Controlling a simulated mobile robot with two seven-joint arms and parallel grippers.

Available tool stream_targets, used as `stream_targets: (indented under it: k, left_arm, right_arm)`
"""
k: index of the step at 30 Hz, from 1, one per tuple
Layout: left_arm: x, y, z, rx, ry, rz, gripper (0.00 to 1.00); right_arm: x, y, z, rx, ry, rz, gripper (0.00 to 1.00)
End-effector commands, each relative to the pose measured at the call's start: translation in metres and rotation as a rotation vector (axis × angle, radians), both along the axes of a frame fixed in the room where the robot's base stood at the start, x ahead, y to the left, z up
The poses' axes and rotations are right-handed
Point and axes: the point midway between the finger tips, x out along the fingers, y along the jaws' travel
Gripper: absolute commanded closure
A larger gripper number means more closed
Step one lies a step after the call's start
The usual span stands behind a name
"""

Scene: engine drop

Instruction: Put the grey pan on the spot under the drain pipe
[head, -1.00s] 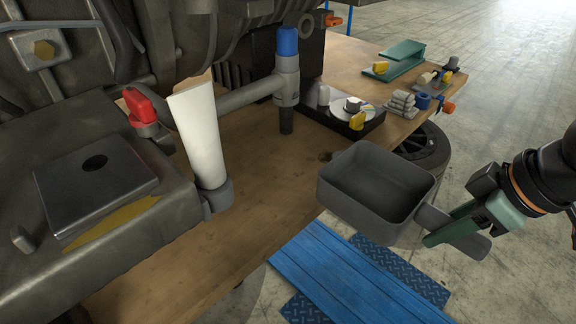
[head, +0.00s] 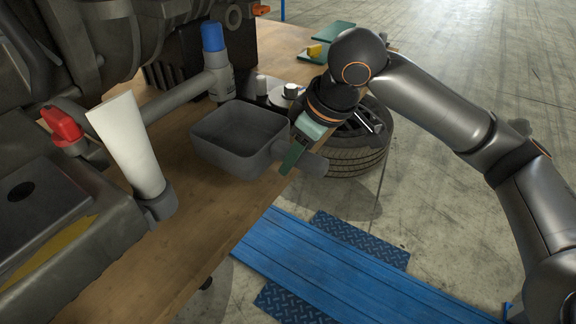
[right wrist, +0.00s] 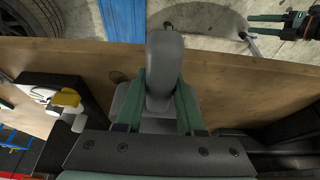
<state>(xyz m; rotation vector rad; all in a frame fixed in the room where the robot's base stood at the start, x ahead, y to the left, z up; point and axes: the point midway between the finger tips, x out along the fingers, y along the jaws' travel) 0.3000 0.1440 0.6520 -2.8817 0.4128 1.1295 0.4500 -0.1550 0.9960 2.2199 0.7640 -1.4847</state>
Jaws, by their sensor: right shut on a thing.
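The grey pan (head: 215,150) is a square open tray with a handle, held over the wooden bench top. My right gripper (head: 296,155) is shut on its handle; in the right wrist view the green fingers (right wrist: 162,80) lie on both sides of the handle (right wrist: 164,55). The drain pipe (head: 185,100), with a blue cap (head: 213,37), is just left of and behind the pan. No marked spot shows clearly.
A white cylinder (head: 128,145) and red valve handle (head: 62,125) are on the engine at left. A black tray with small items (right wrist: 55,100) sits on the bench (head: 190,220). A tire (head: 350,155) and blue mats (head: 340,265) lie beyond the bench edge.

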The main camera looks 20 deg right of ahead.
Motion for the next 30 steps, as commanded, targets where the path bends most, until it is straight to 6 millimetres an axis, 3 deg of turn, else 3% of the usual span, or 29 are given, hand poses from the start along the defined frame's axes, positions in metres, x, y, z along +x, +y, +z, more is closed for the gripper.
stream_targets:
  k: [6, 14, 24, 25, 30]
  left_arm:
    - [0.0, 0.0, -0.001, 0.0, 0.002, 0.001, 0.5]
    - [-0.002, -0.003, -0.009, -0.002, 0.016, -0.005, 0.5]
    - [0.001, -0.006, -0.002, -0.007, 0.003, -0.009, 0.5]
    - [0.001, -0.006, -0.002, -0.008, 0.002, -0.009, 0.5]
    - [0.002, -0.006, -0.002, -0.008, 0.0, -0.008, 0.5]
  right_arm:
    - [0.012, 0.009, -0.002, 0.002, -0.004, 0.0, 1.0]
    - [0.011, 0.008, -0.034, 0.001, -0.003, 0.0, 1.0]
    - [0.011, 0.008, -0.036, 0.002, -0.003, 0.001, 1.0]
    - [0.011, 0.008, -0.038, 0.0, 0.0, 0.001, 0.62]
    - [0.011, 0.008, -0.038, 0.0, -0.001, 0.001, 0.43]
